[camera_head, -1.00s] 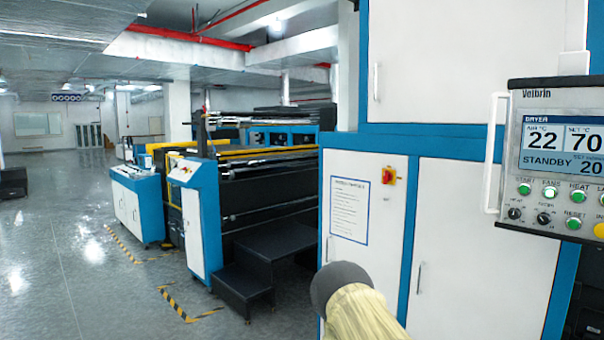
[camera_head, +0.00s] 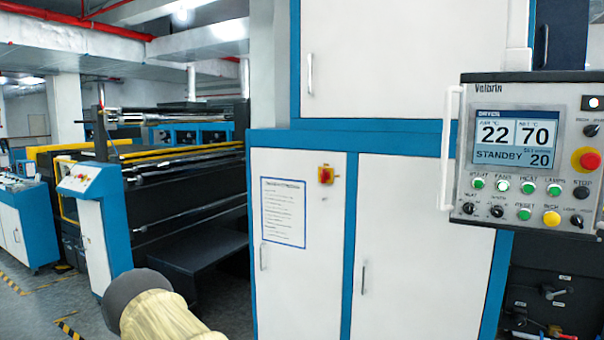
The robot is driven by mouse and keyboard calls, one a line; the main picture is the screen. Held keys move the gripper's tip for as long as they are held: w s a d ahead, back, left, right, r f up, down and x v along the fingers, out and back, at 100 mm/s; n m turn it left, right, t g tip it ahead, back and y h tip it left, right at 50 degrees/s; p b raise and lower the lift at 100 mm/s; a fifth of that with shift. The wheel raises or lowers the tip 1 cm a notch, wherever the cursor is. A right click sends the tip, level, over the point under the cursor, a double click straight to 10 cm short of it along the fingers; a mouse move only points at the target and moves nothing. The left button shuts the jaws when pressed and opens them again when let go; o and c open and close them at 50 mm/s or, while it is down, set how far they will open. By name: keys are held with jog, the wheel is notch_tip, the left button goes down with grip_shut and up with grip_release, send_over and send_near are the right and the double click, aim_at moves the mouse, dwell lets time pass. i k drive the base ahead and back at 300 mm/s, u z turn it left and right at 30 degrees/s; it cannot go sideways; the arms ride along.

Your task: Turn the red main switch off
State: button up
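My arm shows at the bottom, left of the cabinet and well below the switch. My gripper is not in view.
A control panel (camera_head: 525,155) with a screen reading STANDBY juts out at the right, with a long white handle and a red stop button (camera_head: 586,159). Black steps (camera_head: 190,262) and a roller machine stand at left. Floor shows at lower left.

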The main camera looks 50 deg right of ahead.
aim_at(325, 175)
jog(key=z, duration=0.35)
jog(key=i, duration=0.65)
jog(key=z, duration=0.6)
